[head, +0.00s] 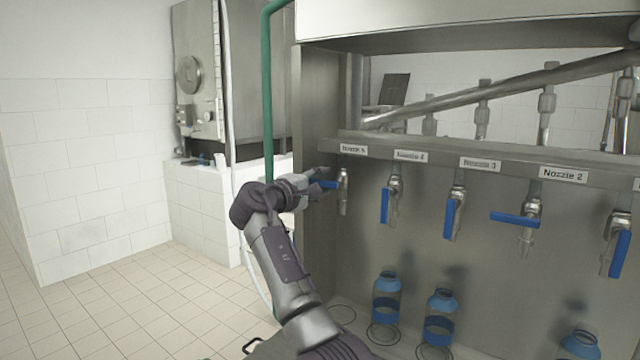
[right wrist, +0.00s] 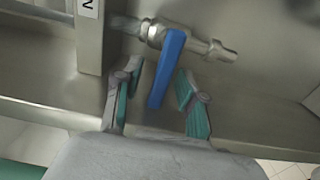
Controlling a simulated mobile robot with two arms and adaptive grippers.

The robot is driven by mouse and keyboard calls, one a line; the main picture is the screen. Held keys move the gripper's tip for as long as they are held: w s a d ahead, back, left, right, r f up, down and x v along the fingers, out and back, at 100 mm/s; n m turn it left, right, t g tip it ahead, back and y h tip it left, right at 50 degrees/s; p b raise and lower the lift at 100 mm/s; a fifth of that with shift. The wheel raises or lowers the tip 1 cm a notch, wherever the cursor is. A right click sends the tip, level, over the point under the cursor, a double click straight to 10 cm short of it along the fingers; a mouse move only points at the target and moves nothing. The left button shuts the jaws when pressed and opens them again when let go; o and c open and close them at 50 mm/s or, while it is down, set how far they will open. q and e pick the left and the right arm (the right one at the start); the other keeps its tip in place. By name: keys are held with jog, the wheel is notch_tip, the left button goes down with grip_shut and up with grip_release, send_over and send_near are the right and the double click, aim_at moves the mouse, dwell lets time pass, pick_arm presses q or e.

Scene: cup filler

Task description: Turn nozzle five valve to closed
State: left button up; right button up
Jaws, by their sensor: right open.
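The nozzle five valve (head: 344,190) hangs under its label (head: 352,149) at the left end of the filler. Its blue lever (head: 325,184) points sideways to the left, across the pipe. My right gripper (head: 316,181) is at this lever, coming from the left. In the right wrist view, the blue lever (right wrist: 168,68) lies between the fingers of my open right gripper (right wrist: 158,72), with a visible gap on each side. The metal valve body (right wrist: 190,40) shows beyond the fingertips. My left gripper is not in view.
The nozzle 4 lever (head: 385,206) and nozzle 3 lever (head: 450,219) hang down. The nozzle 2 lever (head: 514,219) points left. Blue bottles (head: 386,297) stand below the nozzles. The filler's left side panel (head: 318,240) is close to my right arm. Tiled floor (head: 130,310) is clear at left.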

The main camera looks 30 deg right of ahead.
jog(key=v, duration=1.2)
